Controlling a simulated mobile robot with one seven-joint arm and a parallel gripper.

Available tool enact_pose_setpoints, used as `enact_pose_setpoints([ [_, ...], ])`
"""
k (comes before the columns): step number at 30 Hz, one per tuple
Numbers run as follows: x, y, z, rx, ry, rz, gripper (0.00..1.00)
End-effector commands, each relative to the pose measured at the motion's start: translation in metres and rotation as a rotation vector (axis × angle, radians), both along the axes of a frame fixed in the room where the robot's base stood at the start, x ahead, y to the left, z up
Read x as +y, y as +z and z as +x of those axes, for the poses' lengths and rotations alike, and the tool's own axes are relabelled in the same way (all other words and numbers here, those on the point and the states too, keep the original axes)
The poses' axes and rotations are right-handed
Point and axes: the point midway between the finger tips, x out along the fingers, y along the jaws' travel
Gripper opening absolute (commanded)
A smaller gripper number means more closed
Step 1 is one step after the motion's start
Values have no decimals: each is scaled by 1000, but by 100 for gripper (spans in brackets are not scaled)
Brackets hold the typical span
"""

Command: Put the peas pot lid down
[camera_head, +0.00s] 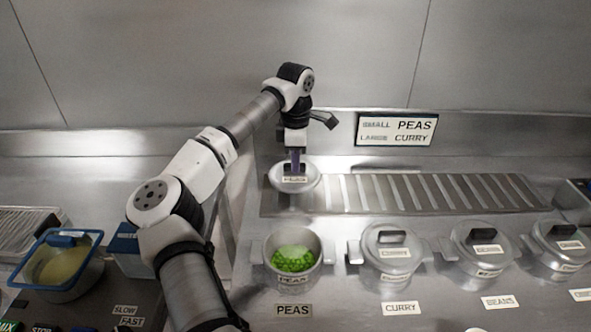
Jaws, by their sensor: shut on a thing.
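The peas pot lid (311,185) is a round grey metal lid with a label reading PEAS. It is at the left end of the slatted metal rack, behind the pots; I cannot tell whether it touches the surface. My gripper (295,168) points down over the lid and is shut on its handle, which is mostly hidden. The peas pot (273,252) stands open in front of the lid, with green peas (293,259) inside.
Lidded pots for curry (393,266), beans (480,266) and another (562,262) stand in a row to the right. The slatted rack (480,210) is clear to the right. A sign (396,129) stands behind it. A blue-rimmed container (29,278) sits at left.

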Motion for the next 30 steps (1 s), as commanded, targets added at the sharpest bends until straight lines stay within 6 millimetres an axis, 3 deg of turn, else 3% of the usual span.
enact_pose_setpoints([
  [9,0,-39,-1,2,-1,-1,0],
  [20,0,-45,0,0,0,0,0],
  [21,0,-43,0,0,0,0,20],
  [24,0,-43,0,1,0,0,33],
  [30,0,-43,0,1,-1,0,37],
])
